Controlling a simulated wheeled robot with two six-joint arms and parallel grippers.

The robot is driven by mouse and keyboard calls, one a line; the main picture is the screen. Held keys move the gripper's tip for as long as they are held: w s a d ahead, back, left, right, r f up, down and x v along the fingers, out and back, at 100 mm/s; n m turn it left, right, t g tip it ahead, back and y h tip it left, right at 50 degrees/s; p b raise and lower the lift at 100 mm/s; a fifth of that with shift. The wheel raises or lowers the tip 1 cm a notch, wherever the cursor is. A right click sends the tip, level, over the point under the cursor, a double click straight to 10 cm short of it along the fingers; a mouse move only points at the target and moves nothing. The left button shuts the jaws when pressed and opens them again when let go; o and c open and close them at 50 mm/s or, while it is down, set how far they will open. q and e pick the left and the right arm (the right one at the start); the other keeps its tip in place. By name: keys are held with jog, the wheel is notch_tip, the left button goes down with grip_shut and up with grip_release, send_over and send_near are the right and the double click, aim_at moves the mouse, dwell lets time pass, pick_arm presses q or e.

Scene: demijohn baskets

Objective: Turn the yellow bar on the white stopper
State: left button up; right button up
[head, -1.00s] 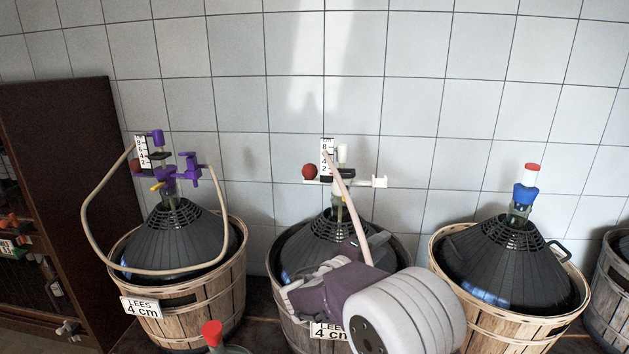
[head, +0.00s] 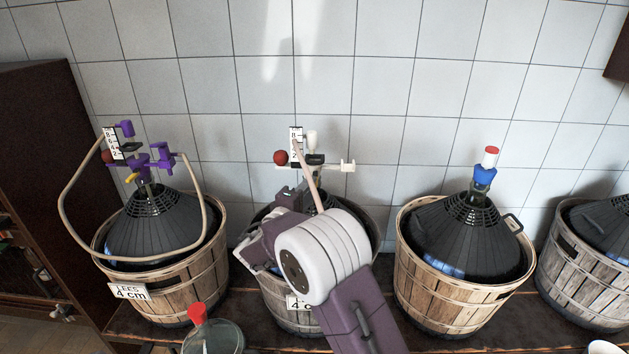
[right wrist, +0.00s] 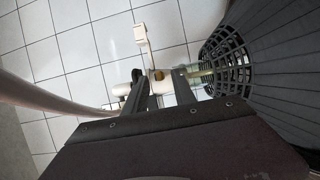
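The white stopper (head: 315,165) stands on the middle demijohn (head: 272,213). It carries a red ball, a scale card (head: 296,139) and a white side arm (head: 347,166). My right gripper (head: 305,191) is at the stopper's lower part, just above the demijohn's neck, and hides that part in the head view. In the right wrist view its two fingers (right wrist: 161,80) are apart. A small brownish-yellow end (right wrist: 158,76) on the white stopper (right wrist: 141,38) shows between them; I cannot tell whether it is the yellow bar. No contact is visible. My left gripper is out of view.
A tan hose (head: 309,180) runs down from the white stopper close by my gripper. The left demijohn (head: 150,225) has a purple stopper (head: 140,165) with a yellow bar. The right demijohn (head: 468,240) has a blue and red stopper. A red-capped vessel (head: 215,337) stands in front.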

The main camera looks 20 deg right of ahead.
jog(key=x, duration=0.3)
jog(key=shift+w+d+p, duration=0.2)
jog(key=shift+d+p, duration=0.1)
jog(key=shift+d, duration=0.05)
